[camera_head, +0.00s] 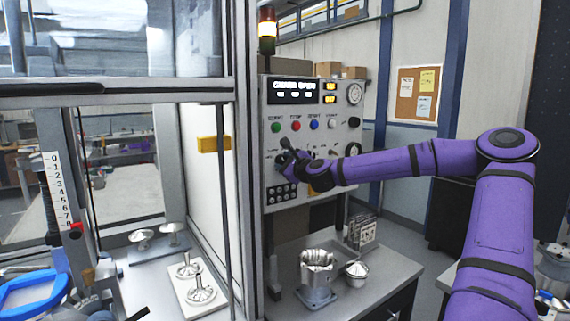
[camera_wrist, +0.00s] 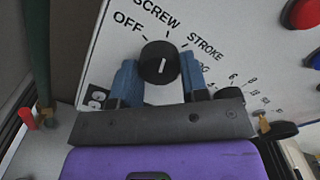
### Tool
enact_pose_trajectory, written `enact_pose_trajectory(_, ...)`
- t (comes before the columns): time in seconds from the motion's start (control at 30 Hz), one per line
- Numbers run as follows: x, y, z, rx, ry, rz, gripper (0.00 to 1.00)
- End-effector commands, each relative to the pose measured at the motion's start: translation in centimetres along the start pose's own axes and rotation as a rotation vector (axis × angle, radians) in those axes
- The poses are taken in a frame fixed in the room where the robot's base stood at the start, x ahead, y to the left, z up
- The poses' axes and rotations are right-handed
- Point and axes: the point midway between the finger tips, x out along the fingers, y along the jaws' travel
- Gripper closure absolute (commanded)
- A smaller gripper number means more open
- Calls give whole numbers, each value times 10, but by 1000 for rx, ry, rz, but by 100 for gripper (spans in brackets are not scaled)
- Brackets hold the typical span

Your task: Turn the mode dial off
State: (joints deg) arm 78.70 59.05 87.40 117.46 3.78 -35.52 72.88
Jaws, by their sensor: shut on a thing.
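The mode dial (camera_wrist: 159,63) is a round black knob with a white pointer line, on a pale panel. Printed labels around it read OFF at upper left, SCREW above, STROKE at upper right and a partly hidden one at right. The white line points roughly straight up, to the right of OFF, towards the SCREW side. My gripper (camera_wrist: 160,80) has its two blue fingers on either side of the dial, shut on it. In the head view my gripper (camera_head: 287,160) is at the control panel (camera_head: 342,120) and hides the dial there.
A red button (camera_wrist: 303,13) is at the wrist view's upper right. A bench with a metal canister (camera_head: 317,275) stands below. A glazed enclosure frame (camera_head: 245,150) is close left.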

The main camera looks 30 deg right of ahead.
Motion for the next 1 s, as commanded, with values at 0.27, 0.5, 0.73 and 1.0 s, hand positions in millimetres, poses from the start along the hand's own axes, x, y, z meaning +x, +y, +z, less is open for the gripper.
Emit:
enact_pose_trajectory(0.27,0,0,0,-51,1,0,83)
enact_pose_trajectory(0.5,0,0,0,-201,1,1,83)
enact_pose_trajectory(0.73,0,0,0,-401,1,1,83)
enact_pose_trajectory(1.0,0,0,0,-610,1,1,83)
